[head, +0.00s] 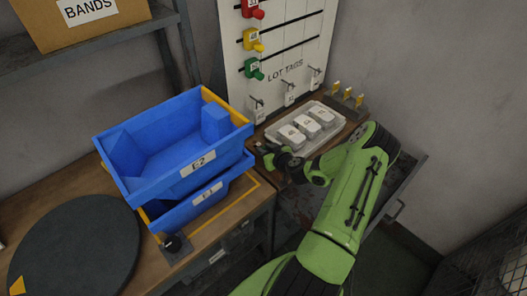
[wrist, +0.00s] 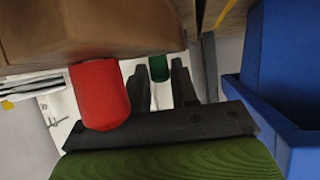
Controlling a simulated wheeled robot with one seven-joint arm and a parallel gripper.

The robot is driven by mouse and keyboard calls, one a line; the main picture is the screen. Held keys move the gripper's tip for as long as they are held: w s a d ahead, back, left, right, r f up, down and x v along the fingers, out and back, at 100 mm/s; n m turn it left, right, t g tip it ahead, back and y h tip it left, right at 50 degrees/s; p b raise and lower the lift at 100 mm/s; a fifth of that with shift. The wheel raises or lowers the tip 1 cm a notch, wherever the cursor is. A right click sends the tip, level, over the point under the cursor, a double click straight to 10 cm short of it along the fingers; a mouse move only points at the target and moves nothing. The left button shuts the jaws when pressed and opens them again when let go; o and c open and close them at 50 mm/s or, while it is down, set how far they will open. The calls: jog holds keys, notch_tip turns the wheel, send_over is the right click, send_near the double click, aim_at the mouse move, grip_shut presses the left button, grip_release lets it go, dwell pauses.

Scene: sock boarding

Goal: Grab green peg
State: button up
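The green peg (head: 254,69) sticks out of the white board at its left side, below the yellow peg (head: 253,41) and the red peg (head: 252,9). My gripper (head: 263,150) is low in front of the board, beside the blue bins and the grey tray, apart from the green peg. In the wrist view a green piece (wrist: 158,68) shows in the gap between my two dark fingers (wrist: 161,82), beyond them. The fingers are apart with nothing held. A large red rounded thing (wrist: 98,93) shows left of the fingers; I cannot tell whether they touch.
Stacked blue bins (head: 160,150) stand left of my gripper; one also fills the right of the wrist view (wrist: 285,70). A grey tray (head: 322,141) with white blocks lies on the bench. Tags on hooks (head: 289,95) hang low on the board. A brown surface (wrist: 90,30) crosses the wrist view's top.

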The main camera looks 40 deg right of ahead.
grip_shut()
jog(key=shift+r, duration=0.15)
